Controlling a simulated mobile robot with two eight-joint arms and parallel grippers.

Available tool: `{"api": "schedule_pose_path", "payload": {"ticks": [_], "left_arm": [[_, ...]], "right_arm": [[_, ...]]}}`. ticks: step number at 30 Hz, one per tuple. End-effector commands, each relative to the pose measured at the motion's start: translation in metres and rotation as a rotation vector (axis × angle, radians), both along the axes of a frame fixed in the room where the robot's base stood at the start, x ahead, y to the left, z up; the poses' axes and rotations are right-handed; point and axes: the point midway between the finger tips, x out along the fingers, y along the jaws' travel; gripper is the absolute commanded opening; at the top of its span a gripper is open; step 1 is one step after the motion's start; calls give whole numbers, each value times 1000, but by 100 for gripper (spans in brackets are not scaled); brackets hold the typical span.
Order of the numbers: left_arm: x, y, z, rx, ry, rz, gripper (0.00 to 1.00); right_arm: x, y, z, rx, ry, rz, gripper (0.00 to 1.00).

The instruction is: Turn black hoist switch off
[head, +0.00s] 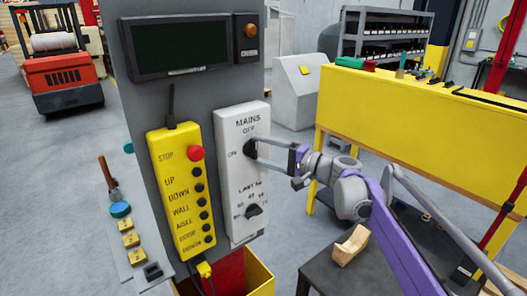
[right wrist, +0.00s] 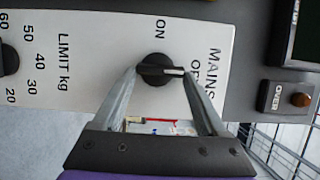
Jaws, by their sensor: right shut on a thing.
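The black mains switch (head: 250,147) is a round knob on a white panel (head: 232,180) marked MAINS, ON and OFF. My right gripper (head: 257,148) reaches it from the right and is shut on it. In the right wrist view the knob (right wrist: 156,69) sits between the two fingertips (right wrist: 159,72), one on each side. Its white pointer mark points right in that view, toward the OFF lettering, which a finger partly covers. The ON label (right wrist: 160,28) is clear of the pointer. My left gripper is not in view.
A lower black limit knob (head: 254,210) is on the same panel. A yellow control box (head: 181,190) with a red stop button (head: 196,153) stands to the left, a dark screen (head: 181,47) above. A yellow bench (head: 400,125) is behind my right arm.

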Motion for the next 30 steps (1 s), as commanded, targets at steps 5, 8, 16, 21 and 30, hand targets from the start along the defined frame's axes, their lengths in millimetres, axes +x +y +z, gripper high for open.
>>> {"api": "schedule_pose_path", "payload": {"ticks": [5,8,16,21,30], "left_arm": [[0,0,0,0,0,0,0],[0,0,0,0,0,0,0],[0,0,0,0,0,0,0],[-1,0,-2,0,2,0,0],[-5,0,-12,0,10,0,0]], "right_arm": [[1,-1,1,3,-1,-3,19],[1,-1,1,2,0,-3,86],[0,0,1,-1,-1,-1,100],[-4,-8,0,-1,-1,-4,100],[-33,-58,-2,-1,1,-7,100]]}}
